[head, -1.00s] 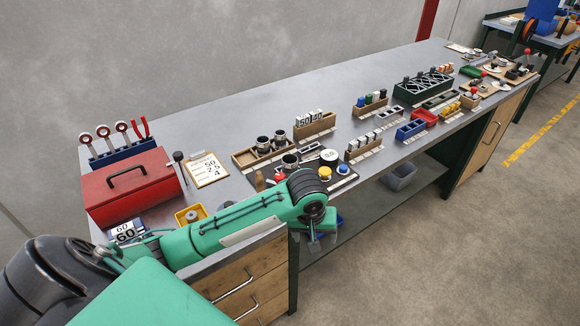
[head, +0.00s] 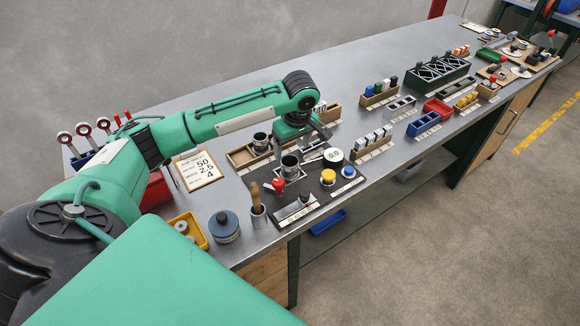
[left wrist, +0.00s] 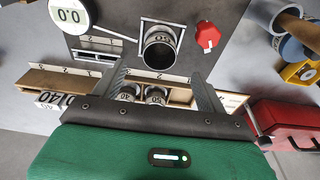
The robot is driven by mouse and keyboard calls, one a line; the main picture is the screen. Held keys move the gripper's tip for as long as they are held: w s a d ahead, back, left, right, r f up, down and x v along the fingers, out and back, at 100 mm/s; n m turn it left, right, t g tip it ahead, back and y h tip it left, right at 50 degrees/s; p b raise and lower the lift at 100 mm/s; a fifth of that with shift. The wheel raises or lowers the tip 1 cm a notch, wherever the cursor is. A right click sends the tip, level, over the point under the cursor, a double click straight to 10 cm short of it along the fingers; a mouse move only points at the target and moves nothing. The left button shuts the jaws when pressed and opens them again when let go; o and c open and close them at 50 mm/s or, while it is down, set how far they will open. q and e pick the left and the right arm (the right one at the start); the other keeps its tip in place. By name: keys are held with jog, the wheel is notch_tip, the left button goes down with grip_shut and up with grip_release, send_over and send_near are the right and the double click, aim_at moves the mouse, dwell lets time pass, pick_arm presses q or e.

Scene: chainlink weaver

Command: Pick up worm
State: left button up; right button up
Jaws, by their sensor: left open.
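Two dark cylinders with pale numbered tops (left wrist: 142,95) stand in a wooden tray. They look like the likely worms, but I cannot tell for sure. My left gripper (head: 298,146) is over the tray, pointing down. In the left wrist view its open fingers (left wrist: 160,78) lie on either side of the cylinders, with nothing held. A similar dark open cup (left wrist: 160,50) stands in a square holder on the dark board, just beyond the fingers. My right gripper is not in view.
The dark board (head: 325,192) carries a red knob (head: 278,186), a yellow button (head: 348,172) and a round dial (head: 333,156). A wooden-handled tool (head: 256,198) stands near the front edge. Racks of small parts fill the bench to the right.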

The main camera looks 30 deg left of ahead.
aim_at(290, 164)
pick_arm(q)
jog(key=f, duration=0.3)
jog(key=shift+w+a, duration=0.25)
jog(key=shift+a, duration=0.05)
jog(key=shift+a+f+p, duration=0.1)
jog(key=shift+f+p, duration=0.4)
jog(key=shift+f, duration=0.35)
jog(key=f, duration=0.2)
jog(key=f+p, duration=0.1)
jog(key=shift+a+f, duration=0.25)
jog(key=shift+f, duration=0.35)
jog(key=c, duration=1.2)
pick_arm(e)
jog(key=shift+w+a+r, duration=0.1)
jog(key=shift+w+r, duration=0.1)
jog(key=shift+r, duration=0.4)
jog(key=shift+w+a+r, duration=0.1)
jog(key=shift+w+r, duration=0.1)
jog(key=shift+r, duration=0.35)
